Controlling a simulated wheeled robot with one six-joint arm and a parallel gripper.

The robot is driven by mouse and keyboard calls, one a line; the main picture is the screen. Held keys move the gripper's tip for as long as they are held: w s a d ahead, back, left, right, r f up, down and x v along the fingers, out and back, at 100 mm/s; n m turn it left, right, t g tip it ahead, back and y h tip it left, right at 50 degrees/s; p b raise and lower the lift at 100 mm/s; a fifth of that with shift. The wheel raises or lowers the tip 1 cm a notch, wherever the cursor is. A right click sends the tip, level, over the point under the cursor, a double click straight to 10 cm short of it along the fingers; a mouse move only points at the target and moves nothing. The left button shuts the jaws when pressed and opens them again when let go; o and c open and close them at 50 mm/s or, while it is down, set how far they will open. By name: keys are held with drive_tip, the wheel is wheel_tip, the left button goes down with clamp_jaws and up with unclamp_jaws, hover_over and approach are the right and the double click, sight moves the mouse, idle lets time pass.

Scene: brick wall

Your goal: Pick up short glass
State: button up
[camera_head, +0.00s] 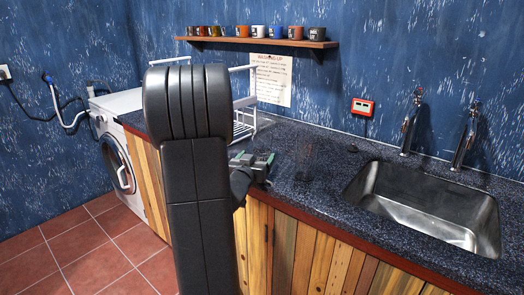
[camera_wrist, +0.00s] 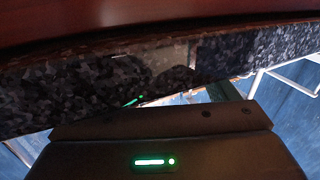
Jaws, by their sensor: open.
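A faint, see-through shape that looks like a glass (camera_head: 306,148) stands on the dark speckled worktop (camera_head: 325,192), left of the sink. It is hard to make out, and I cannot tell its exact height. My gripper (camera_head: 262,160) is at the worktop's front edge, left of and apart from the glass, partly hidden behind my arm. It is open, with nothing seen between the fingers. In the wrist view the worktop looks tilted, and a pale clear patch, perhaps the glass (camera_wrist: 172,58), shows on it.
A steel sink (camera_head: 425,205) with two taps (camera_head: 411,122) is at the right. A white wire rack (camera_head: 243,118) stands behind my arm. A shelf (camera_head: 262,41) holds several mugs. A washing machine (camera_head: 115,150) is at the left.

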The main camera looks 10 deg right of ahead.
sight(260, 153)
drive_tip(key=x, duration=0.5)
drive_tip(key=shift+d+r, duration=0.15)
drive_tip(key=shift+r, duration=0.1)
drive_tip(key=shift+s, duration=0.1)
drive_tip(key=c, duration=1.2)
